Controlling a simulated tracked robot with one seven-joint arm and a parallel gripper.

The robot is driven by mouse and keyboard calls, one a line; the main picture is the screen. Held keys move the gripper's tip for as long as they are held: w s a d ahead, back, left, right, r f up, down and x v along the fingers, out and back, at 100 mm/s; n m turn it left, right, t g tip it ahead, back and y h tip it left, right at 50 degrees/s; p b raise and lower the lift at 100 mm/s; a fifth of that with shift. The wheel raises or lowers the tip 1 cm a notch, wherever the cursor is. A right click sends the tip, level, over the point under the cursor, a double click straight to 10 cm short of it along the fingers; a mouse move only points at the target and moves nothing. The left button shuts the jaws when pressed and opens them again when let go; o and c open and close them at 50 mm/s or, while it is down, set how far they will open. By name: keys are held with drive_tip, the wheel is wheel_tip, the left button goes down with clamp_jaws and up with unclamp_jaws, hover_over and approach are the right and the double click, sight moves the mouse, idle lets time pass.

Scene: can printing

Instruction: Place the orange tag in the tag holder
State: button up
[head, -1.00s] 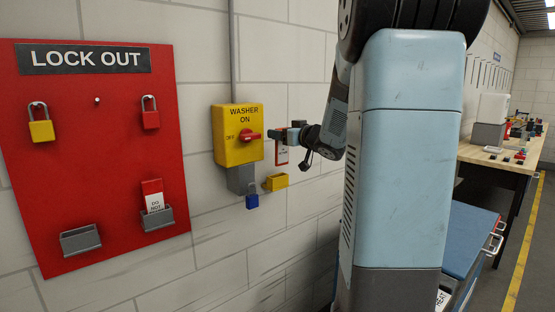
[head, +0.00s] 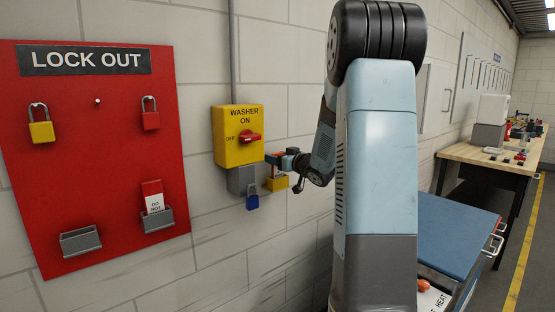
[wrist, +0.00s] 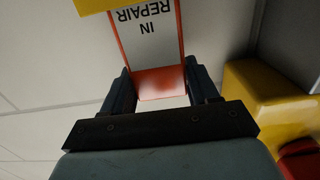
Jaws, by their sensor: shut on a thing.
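The orange tag (wrist: 160,83) has a white face reading IN REPAIR, upside down in the wrist view. My gripper (wrist: 158,70) is shut on its orange end, one finger at each side edge. In the head view my gripper (head: 274,159) is just above the yellow tag holder (head: 277,184) on the wall, and the tag is mostly hidden there. The holder's yellow edge (wrist: 95,5) shows at the top of the wrist view, by the tag's far end. I cannot tell whether that end is inside the holder.
The yellow washer switch box (head: 237,148) with its red knob (head: 250,138) is close to my gripper. A blue padlock (head: 252,197) hangs below it. The red lock-out board (head: 95,170) is at left. A workbench (head: 490,153) is at right.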

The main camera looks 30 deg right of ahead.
drive_tip(key=shift+f, duration=0.1)
drive_tip(key=o, duration=1)
drive_tip(key=shift+o, duration=0.2)
drive_tip(key=f+v, duration=0.1)
drive_tip(key=v, duration=1.1)
drive_tip(key=s+a+r+m+g+h, duration=0.3)
drive_tip(key=s+a+r+g+h, duration=0.1)
drive_tip(key=s+a+r+h, duration=0.25)
drive_tip(key=s+a+f+g+y, duration=0.1)
drive_tip(key=s+a+f+g, duration=0.1)
drive_tip(key=s+a, duration=0.5)
drive_tip(key=s+a+f+g+y, duration=0.1)
drive_tip(key=s+a+f+g, duration=0.2)
drive_tip(key=s, duration=1.2)
drive_tip(key=a+g, duration=0.2)
drive_tip(key=a, duration=0.2)
drive_tip(key=shift+s+a+f, duration=0.2)
drive_tip(key=shift+s+a, duration=0.05)
drive_tip(key=shift+a, duration=0.1)
